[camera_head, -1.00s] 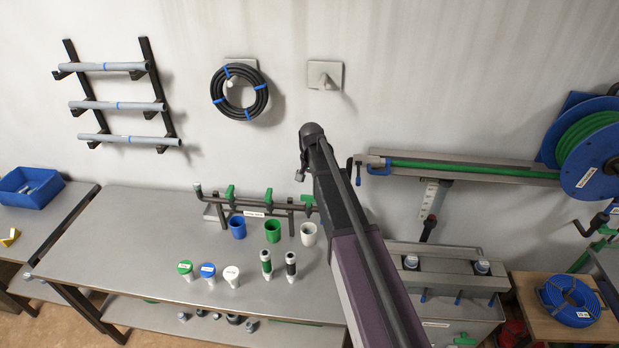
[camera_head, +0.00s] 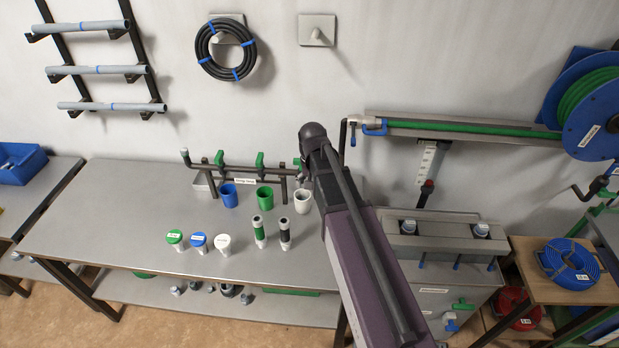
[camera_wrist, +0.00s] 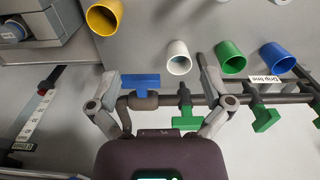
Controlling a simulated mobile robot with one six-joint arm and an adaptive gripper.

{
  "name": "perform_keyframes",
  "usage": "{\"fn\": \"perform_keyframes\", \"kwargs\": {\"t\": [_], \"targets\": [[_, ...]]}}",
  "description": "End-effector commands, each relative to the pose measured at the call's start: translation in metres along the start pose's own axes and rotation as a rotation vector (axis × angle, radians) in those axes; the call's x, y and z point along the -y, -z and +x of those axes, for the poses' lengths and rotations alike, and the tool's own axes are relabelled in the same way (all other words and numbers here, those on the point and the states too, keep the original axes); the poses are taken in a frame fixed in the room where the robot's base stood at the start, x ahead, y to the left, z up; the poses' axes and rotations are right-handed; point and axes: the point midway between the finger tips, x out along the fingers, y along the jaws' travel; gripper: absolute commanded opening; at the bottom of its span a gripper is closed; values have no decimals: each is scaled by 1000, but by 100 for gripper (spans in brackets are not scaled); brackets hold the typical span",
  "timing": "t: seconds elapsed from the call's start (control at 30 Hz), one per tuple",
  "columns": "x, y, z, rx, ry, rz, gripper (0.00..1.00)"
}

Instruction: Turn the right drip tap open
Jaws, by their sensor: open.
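The manifold pipe (camera_head: 240,172) stands at the back of the steel bench. Its right green drip tap (camera_wrist: 185,121) shows in the wrist view, beside a valve with a blue handle (camera_wrist: 139,81) lying along the pipe. The middle tap (camera_head: 260,160) and left tap (camera_head: 219,158) have green handles standing up. My gripper (camera_wrist: 160,82) is open, its fingers spread to either side of the blue handle and right tap. I cannot tell whether they touch anything.
White (camera_head: 303,203), green (camera_head: 265,199) and blue (camera_head: 229,196) cups stand in front of the manifold. Several capped pieces and two dark tubes (camera_head: 259,232) stand nearer the bench front. A yellow cup (camera_wrist: 104,17) shows in the wrist view. The bench's left part is clear.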

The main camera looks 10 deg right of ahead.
Motion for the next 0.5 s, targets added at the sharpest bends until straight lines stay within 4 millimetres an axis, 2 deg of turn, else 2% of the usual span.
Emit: {"fn": "perform_keyframes", "kwargs": {"t": [0.03,0.5], "targets": [[-3,-9,8,0,0,-12,100],[-18,-63,42,0,0,-127,100]]}}
